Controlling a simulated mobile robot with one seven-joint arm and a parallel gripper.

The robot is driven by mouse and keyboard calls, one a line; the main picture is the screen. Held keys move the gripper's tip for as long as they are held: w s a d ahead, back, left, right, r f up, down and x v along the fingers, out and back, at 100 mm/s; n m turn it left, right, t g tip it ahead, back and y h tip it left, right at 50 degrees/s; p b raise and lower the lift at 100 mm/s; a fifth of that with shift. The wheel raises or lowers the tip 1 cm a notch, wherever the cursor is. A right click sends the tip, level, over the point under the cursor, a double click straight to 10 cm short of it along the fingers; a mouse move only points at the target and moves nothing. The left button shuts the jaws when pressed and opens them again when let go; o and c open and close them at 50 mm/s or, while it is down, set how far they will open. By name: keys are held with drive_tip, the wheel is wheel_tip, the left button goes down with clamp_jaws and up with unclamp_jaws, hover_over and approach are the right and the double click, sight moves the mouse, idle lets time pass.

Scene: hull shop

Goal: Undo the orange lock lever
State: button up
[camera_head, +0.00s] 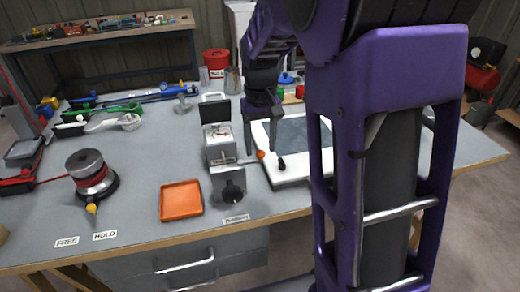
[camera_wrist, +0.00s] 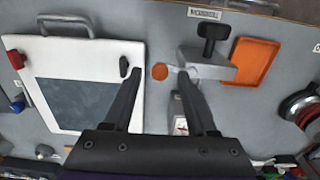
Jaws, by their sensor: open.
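The orange lock lever shows as a small orange ball (camera_head: 261,155) on a short rod, beside the grey box with a dial (camera_head: 219,142). In the wrist view the orange ball (camera_wrist: 160,71) lies between the open fingers in the picture, its rod running right to a grey block (camera_wrist: 208,66). My gripper (camera_head: 263,138) points down over the bench near the ball. In the wrist view my gripper (camera_wrist: 158,84) is open, with nothing held; contact with the ball cannot be told.
A white panel with a dark screen (camera_head: 305,135) and black handle lies right of the lever. A grey block with black knob (camera_head: 229,186) and an orange tray (camera_head: 181,201) stand in front. A round device (camera_head: 91,172) with a yellow-orange knob stands by FREE and HOLD labels.

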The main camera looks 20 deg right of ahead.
drive_tip(key=shift+f, duration=0.65)
clamp_jaws()
